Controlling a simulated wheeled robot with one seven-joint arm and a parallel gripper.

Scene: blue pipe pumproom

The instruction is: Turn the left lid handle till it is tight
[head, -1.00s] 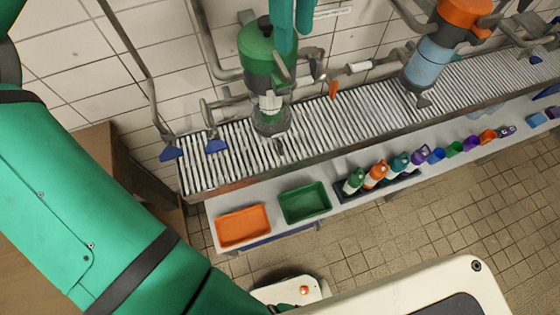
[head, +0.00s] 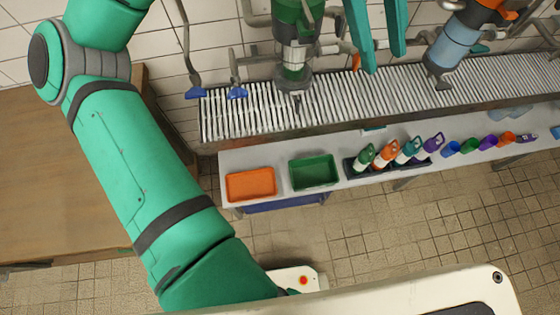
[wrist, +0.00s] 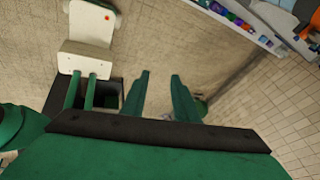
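The left vessel, a green canister (head: 298,22) with a clear lower part, hangs above the slatted rack in the head view. Its top is cut off by the frame edge, so its lid handle cannot be made out. My gripper (head: 382,62) is at the top of the head view, to the right of the green canister and apart from it in the picture. Its two teal fingers are spread with nothing between them. The wrist view also shows my gripper (wrist: 160,75) open and empty, with floor behind it.
A blue vessel (head: 459,42) with orange parts stands to the right. Below the slatted rack (head: 340,97), a shelf holds an orange tray (head: 251,185), a green tray (head: 314,172) and several bottles and cups.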

